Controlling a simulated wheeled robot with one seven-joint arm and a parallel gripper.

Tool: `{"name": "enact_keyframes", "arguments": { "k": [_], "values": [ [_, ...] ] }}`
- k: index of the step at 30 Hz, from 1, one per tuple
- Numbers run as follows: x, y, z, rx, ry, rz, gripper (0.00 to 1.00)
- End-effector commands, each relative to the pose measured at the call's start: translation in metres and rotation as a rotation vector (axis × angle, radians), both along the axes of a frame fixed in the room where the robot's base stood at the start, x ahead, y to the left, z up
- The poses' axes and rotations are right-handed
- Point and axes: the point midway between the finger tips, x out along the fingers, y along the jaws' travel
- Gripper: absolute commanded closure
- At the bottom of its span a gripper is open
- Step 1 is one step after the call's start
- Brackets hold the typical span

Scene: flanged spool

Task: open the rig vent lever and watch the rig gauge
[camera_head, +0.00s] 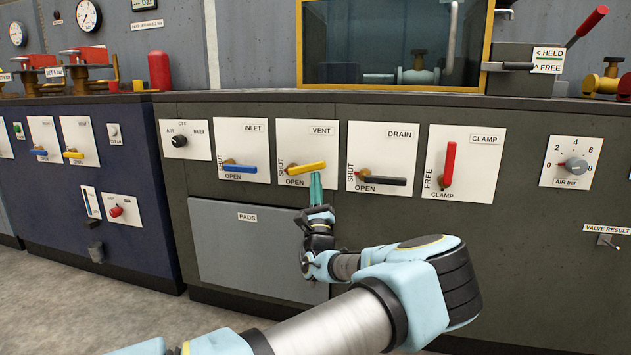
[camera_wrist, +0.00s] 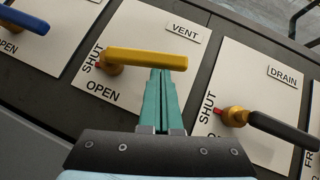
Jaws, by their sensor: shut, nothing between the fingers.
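The yellow vent lever (camera_head: 307,168) is on the white VENT plate in the middle of the dark panel. My gripper (camera_head: 316,178) is shut and empty. In the wrist view its teal fingertips (camera_wrist: 160,75) are just below the lever near its free end; I cannot tell whether they touch. Two round dials, one larger (camera_head: 88,14) and one smaller (camera_head: 17,33), are at the upper left; I cannot tell which is the rig gauge.
The blue inlet lever (camera_head: 240,168) is left of the vent plate and the black drain lever (camera_head: 383,179) is right of it; both lie about horizontal. A red clamp lever (camera_head: 449,165) stands upright farther right. A grey PADS door (camera_head: 245,235) is below.

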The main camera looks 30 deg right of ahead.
Motion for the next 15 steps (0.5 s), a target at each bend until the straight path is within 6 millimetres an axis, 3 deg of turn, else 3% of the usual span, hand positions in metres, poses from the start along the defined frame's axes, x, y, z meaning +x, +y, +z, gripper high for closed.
{"name": "enact_keyframes", "arguments": {
  "k": [15],
  "values": [
    [-0.001, -0.001, 0.036, -0.195, 0.180, 0.000, 1.00]
  ]
}}
